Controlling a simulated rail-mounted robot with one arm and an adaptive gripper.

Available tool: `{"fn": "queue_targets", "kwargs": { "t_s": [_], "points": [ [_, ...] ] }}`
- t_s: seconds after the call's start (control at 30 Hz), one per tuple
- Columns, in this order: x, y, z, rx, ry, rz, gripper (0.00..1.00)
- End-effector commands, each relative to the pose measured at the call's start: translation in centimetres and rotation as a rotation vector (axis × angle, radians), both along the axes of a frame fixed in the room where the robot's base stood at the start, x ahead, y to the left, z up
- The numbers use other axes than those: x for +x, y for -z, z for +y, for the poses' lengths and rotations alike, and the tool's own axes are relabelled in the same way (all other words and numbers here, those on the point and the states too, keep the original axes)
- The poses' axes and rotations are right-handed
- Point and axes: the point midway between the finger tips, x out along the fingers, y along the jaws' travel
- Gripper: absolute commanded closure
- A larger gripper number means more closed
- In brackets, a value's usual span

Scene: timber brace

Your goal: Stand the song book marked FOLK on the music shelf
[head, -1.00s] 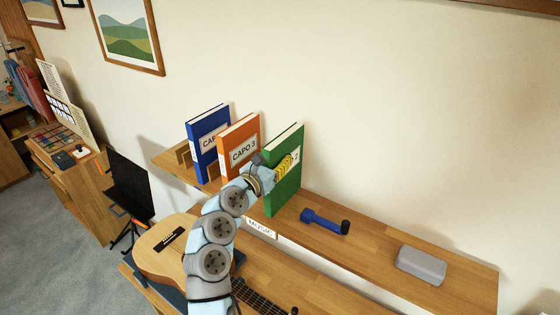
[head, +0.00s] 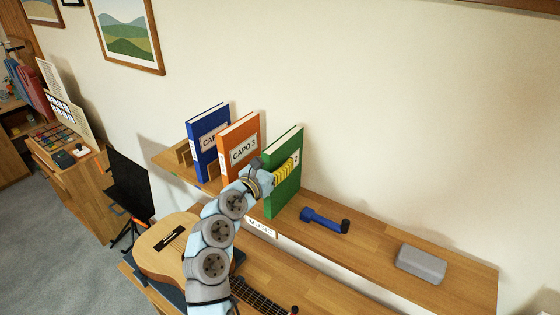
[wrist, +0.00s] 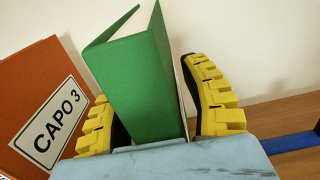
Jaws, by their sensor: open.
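A green book (head: 288,182) stands upright on the wooden music shelf (head: 375,245), right of an orange book marked CAPO 3 (head: 238,150). Its label is mostly covered by my gripper (head: 277,172), and only what looks like a 2 shows. No FOLK marking is readable in either view. In the wrist view my gripper (wrist: 158,105) is open, with one yellow finger on each side of the green book (wrist: 140,75). A gap shows by the right finger; contact at the left finger cannot be told.
A blue book (head: 208,145) stands left of the orange one by wooden dividers. A blue and black tool (head: 325,220) and a grey case (head: 421,264) lie on the shelf to the right, with bare board between them. A guitar (head: 165,248) lies below.

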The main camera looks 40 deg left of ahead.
Motion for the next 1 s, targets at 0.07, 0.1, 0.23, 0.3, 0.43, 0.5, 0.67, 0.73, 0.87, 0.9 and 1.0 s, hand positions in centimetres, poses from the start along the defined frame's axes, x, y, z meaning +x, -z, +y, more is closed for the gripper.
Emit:
{"fn": "queue_targets", "kwargs": {
  "t_s": [0.07,0.1,0.23,0.3,0.43,0.5,0.67,0.73,0.87,0.9,1.0],
  "points": [
    [-0.9,0.1,0.0,0.002,-0.003,-0.002,0.55],
    [-1.4,0.1,0.0,0.001,-0.003,-0.001,0.55],
    [-3.2,0.3,-0.2,0.0,-0.005,-0.001,0.55],
    [-4.2,0.2,-0.4,0.001,-0.003,-0.001,0.55],
    [-6.2,0.2,-0.6,0.001,-0.006,-0.001,0.55],
    [-7.3,0.2,-0.8,0.0,-0.004,-0.001,0.55],
    [-9.5,0.2,-1.0,0.0,-0.005,-0.001,0.55],
    [-10.2,0.1,-1.1,0.002,-0.005,-0.002,0.55],
    [-11.1,0.1,-1.3,0.0,-0.001,0.001,0.55],
    [-11.2,0.1,-1.3,-0.001,-0.002,0.001,0.55],
    [-11.4,0.1,-1.4,-0.001,-0.001,0.001,0.55]
  ]
}}
